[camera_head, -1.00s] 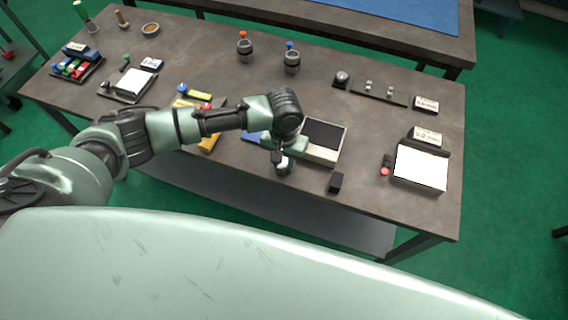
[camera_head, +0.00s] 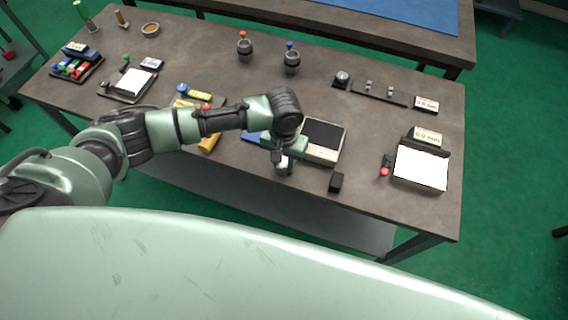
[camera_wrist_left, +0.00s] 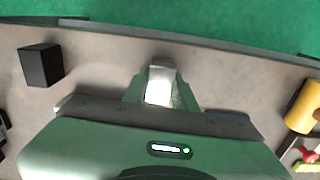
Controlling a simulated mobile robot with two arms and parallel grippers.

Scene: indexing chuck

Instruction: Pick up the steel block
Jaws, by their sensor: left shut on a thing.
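The steel block (camera_wrist_left: 159,88) is a bright, pale metal piece between the fingers of my left gripper (camera_wrist_left: 160,92) in the left wrist view. My left gripper is shut on it. In the head view the left gripper (camera_head: 282,163) is low over the front part of the table, and the block (camera_head: 284,167) shows as a small pale shape at its fingertips. I cannot tell whether the block touches the tabletop. My right gripper is not in view.
A black block (camera_head: 336,182) stands to the right, near the front edge; it also shows in the left wrist view (camera_wrist_left: 41,65). A box with a dark top (camera_head: 323,140) is close behind the gripper. A yellow piece (camera_head: 210,140) lies to the left. A white panel (camera_head: 420,167) is at the right.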

